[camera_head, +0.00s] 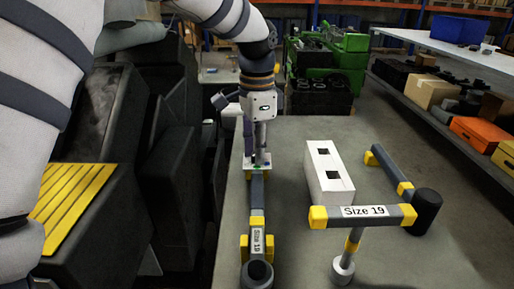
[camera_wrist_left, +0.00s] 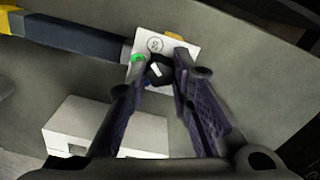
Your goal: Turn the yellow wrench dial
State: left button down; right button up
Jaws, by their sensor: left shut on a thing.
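A dark grey wrench with yellow bands and a "Size 19" label (camera_head: 257,205) lies lengthwise on the table. Its far end carries a pale plate with a small black dial (camera_wrist_left: 158,71) bearing a white pointer; a green mark shows beside the dial in the left wrist view. My left gripper (camera_head: 257,154) points down over this end. In the left wrist view its fingers (camera_wrist_left: 161,68) stand on either side of the dial and are shut on it. In the head view the fingers hide the dial. My right gripper is in neither view.
Shelves with boxes (camera_head: 433,91) line the right. Green machinery (camera_head: 345,55) stands behind the grey table (camera_head: 225,250).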

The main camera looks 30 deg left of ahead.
pick_arm(q)
jog(key=shift+m, duration=1.9)
jog(key=c, duration=1.4)
grip_release()
notch_tip(320, 180, up, 12)
